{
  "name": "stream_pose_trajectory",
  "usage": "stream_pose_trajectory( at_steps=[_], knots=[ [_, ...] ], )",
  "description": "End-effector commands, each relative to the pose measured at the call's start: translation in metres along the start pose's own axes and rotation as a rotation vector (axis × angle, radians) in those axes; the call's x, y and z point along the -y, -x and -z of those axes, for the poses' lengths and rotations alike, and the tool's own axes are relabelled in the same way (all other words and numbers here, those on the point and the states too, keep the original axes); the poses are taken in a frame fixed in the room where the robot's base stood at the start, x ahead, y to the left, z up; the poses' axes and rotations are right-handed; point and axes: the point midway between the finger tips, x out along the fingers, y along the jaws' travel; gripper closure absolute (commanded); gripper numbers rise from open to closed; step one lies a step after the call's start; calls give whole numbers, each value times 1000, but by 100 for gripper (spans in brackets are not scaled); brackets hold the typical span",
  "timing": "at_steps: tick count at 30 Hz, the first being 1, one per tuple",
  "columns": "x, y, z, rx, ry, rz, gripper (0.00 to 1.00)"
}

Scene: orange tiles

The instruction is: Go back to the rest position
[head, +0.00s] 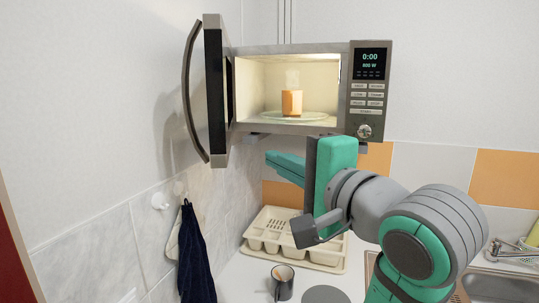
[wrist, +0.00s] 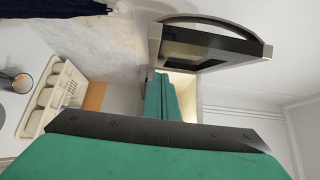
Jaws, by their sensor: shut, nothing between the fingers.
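My gripper (head: 286,165) is in front of and just below the microwave, with its green fingers pointing left in the head view. The fingers are together and empty, and they also show shut in the wrist view (wrist: 161,95). The microwave (head: 270,48) is mounted high on the wall. Its door (head: 214,95) stands wide open to the left, and it shows at the top of the wrist view (wrist: 205,50). Inside, a steaming orange cup (head: 292,103) stands on the glass turntable (head: 270,116). My arm reaches in from the lower right of the head view.
A cream dish rack (head: 258,243) stands on the counter below the microwave. A dark mug (head: 282,284) sits in front of it. A dark blue towel (head: 195,260) hangs on the left wall. A metal sink (head: 500,289) is at the lower right.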

Motion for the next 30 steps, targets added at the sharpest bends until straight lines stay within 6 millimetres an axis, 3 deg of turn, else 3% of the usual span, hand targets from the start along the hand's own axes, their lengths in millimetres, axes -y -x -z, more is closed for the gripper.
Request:
stream_pose_trajectory(
  at_steps=[7, 11, 21, 30],
  knots=[
    [-7, 9, 0, 0, -3, 3, 100],
    [-31, -4, 9, -6, -11, 16, 100],
    [-136, -43, 36, -73, 0, 63, 100],
    [-240, -55, 45, -169, 56, 59, 100]
  ],
)
